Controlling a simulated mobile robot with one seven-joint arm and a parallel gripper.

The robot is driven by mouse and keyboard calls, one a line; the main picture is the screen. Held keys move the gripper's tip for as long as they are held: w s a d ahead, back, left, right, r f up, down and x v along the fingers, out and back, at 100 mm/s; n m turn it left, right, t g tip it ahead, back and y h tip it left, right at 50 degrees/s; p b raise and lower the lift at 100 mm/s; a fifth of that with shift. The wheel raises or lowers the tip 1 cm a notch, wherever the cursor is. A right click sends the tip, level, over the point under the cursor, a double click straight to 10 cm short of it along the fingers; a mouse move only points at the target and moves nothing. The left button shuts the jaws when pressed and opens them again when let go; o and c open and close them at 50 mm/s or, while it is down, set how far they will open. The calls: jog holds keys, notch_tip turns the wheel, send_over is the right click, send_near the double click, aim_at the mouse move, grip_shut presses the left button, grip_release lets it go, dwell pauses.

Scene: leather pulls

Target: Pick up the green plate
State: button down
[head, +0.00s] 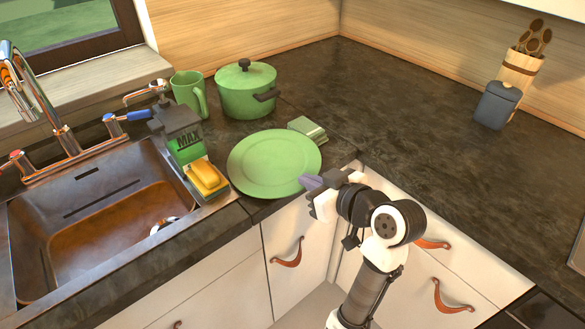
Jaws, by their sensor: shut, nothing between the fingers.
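The green plate (268,163) lies flat on the dark counter in the inner corner, right of the sink, with its near edge close to the counter's front edge. My gripper (308,183) is shut and empty at the plate's right front rim. The fingertips overlap the rim in the picture; I cannot tell whether they touch it.
A small green box (307,129) sits close behind the plate. A lidded green pot (246,90), a green mug (189,93), a MAX bottle (184,140) and a yellow sponge (206,177) stand nearby. The sink (100,220) is at left. A blue canister (497,104) and utensil holder (518,72) stand far right; the counter between is clear.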

aim_at(279, 164)
jog(key=w+a+p, duration=0.1)
jog(key=w+a, duration=0.1)
jog(key=w, duration=0.1)
jog(key=w+a+p, duration=0.1)
jog(key=w+a, duration=0.1)
jog(key=w, duration=0.1)
jog(key=w+a+p, duration=0.1)
jog(key=w+a, duration=0.1)
jog(key=shift+w+a+r, duration=0.15)
jog(key=shift+w+r, duration=0.15)
jog(key=shift+w, duration=0.1)
jog(key=shift+f+p, duration=0.35)
jog(key=shift+p, duration=0.2)
jog(key=shift+s+f+b, duration=0.1)
jog(key=shift+f+b, duration=0.35)
jog(key=shift+f, duration=0.15)
jog(key=shift+f, duration=0.1)
